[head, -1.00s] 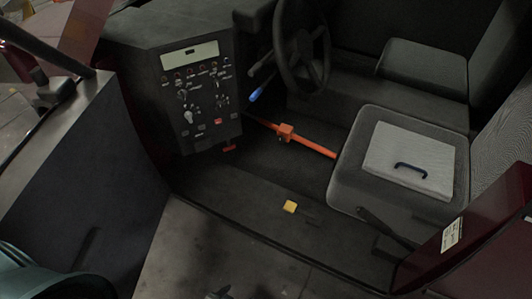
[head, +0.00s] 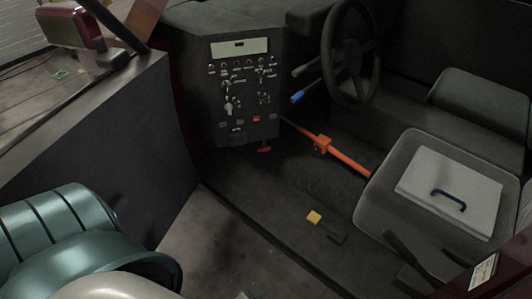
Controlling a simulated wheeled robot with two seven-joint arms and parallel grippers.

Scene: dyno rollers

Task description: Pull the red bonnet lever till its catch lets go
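The red bonnet lever (head: 264,150) is a small red tab low under the bottom edge of the dark control panel (head: 245,85), inside the open car. Its catch cannot be made out. A teal, ribbed part (head: 60,235) at the lower left looks like part of my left arm, with a pale rounded part below it. No fingertips of either gripper show in the head view, and nothing touches the lever.
An orange bar (head: 340,155) with a block on it crosses the footwell. The steering wheel (head: 350,55) and a seat with a pale, handled board (head: 450,190) are to the right. The open door (head: 95,150) stands left.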

